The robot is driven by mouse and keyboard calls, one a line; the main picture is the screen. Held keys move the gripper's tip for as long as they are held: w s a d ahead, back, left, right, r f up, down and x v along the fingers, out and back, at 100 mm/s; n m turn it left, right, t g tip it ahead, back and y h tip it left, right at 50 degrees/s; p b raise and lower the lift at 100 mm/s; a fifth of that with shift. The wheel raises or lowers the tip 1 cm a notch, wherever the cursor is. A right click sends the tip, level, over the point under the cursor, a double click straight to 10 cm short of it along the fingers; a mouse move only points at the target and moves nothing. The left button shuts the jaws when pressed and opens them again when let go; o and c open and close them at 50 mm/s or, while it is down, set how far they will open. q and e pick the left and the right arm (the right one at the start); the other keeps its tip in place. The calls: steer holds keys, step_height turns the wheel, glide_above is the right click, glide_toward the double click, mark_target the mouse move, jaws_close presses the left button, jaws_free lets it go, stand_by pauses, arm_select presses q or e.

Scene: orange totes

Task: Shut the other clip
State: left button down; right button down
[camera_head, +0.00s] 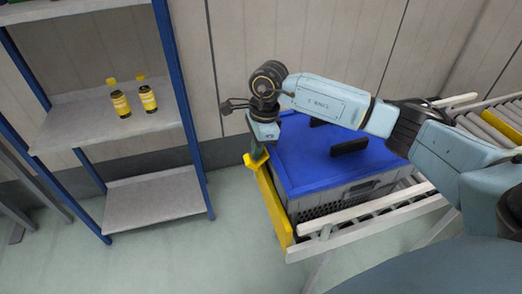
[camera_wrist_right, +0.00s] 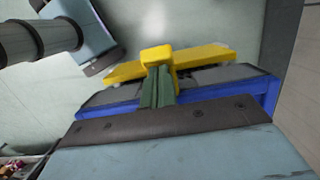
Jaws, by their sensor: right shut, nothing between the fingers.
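A grey crate (camera_head: 345,196) with a blue lid (camera_head: 310,165) sits on the roller conveyor. A black clip-like piece (camera_head: 350,147) lies across the lid's near right part. Another dark piece (camera_head: 318,122) shows at the far side, partly behind my right arm. I cannot tell whether either is fastened. My right gripper (camera_head: 257,160) is shut and empty, pointing down at the crate's left end beside the yellow end bar (camera_head: 278,213). In the right wrist view its green fingers (camera_wrist_right: 157,88) are together, overlapping a yellow block (camera_wrist_right: 157,56); contact is unclear. My left gripper is out of view.
A blue-framed shelf (camera_head: 155,195) stands at the left, with two yellow-and-black bottles (camera_head: 121,103) (camera_head: 148,98) on its middle board. Conveyor rollers (camera_head: 490,130) continue at the right. A wall is close behind the crate. The floor between shelf and conveyor is clear.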

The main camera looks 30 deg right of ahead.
steer(key=shift+a+f, duration=0.1)
steer(key=shift+f, duration=0.3)
steer(key=shift+b, duration=0.3)
steer(key=shift+f+b, duration=0.4)
steer(key=shift+f, duration=0.1)
steer(key=shift+f, duration=0.25)
steer(key=shift+a, duration=0.15)
stand_by(0.3)
steer(key=shift+w+a+b, duration=0.2)
steer(key=shift+a+b, duration=0.15)
steer(key=shift+a, duration=0.35)
